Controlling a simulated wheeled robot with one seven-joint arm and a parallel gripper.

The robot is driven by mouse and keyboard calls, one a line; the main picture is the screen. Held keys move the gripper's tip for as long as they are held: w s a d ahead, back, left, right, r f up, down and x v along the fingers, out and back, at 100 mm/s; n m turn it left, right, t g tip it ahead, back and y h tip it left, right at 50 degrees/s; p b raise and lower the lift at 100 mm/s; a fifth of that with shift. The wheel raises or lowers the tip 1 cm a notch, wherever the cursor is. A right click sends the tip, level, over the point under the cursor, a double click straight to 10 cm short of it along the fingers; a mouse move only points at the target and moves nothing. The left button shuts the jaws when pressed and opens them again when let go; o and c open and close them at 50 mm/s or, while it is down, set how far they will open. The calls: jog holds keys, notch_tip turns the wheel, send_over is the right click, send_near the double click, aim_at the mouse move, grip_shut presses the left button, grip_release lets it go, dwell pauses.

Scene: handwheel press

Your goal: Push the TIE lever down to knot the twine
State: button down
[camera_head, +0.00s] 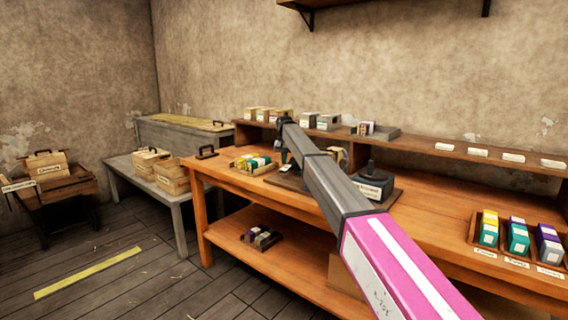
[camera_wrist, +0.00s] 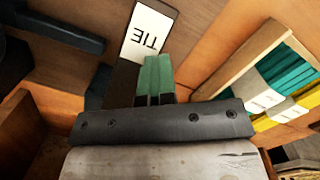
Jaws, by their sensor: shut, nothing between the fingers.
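My gripper (camera_wrist: 158,72) is shut, with its two green fingertips together and nothing between them. In the head view its end (camera_head: 285,157) is at the far end of my arm, over the workbench. A white label reading TIE (camera_wrist: 150,33), upside down in the wrist view, sits on a dark brown strip just beyond the fingertips. The fingertips overlap its lower edge in the picture; I cannot tell whether they touch it. The lever itself is not clearly distinguishable. In the head view my arm hides much of the area around it, and no twine can be made out.
The wooden workbench (camera_head: 440,230) carries a dark device with a label (camera_head: 373,183) right of my arm. A tray of coloured packs (camera_head: 254,164) lies left of my gripper; green and yellow packs (camera_wrist: 282,85) show at right in the wrist view. A raised shelf (camera_head: 430,147) runs behind.

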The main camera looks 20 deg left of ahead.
jog(key=shift+d, duration=0.1)
notch_tip(320, 180, up, 11)
jog(key=w, duration=0.1)
jog(key=shift+a+f, duration=0.15)
jog(key=shift+a, duration=0.05)
dwell(0.5)
